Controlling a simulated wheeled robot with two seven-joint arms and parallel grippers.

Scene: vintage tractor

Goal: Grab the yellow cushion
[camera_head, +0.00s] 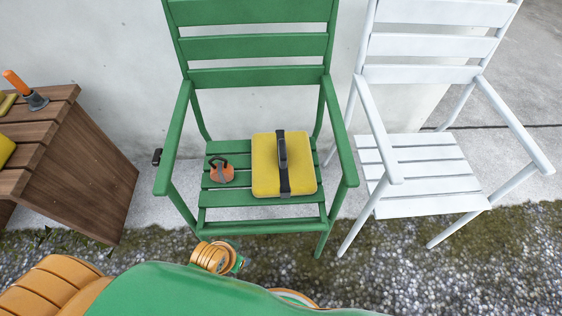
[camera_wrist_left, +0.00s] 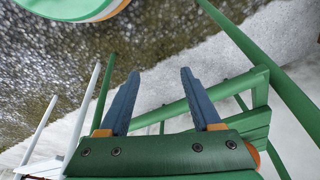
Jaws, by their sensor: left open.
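The yellow cushion (camera_head: 265,165) lies flat on the seat of the green chair (camera_head: 262,77) in the head view. A black strap with a raised handle (camera_head: 282,155) runs across its middle. My left gripper (camera_wrist_left: 160,74) shows in the left wrist view, its two blue fingers apart with nothing between them. It points at the gravel and pavement, with green chair bars (camera_wrist_left: 285,85) close on the right. The cushion is not visible in that view. Neither gripper can be made out in the head view, and my right gripper shows in no view.
An orange weight-like object (camera_head: 221,174) with a dark handle sits left of the cushion on the seat. Green armrests flank the seat. A white chair (camera_head: 420,175) stands to the right. A wooden table (camera_head: 85,165) at the left holds an orange-handled tool (camera_head: 25,90).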

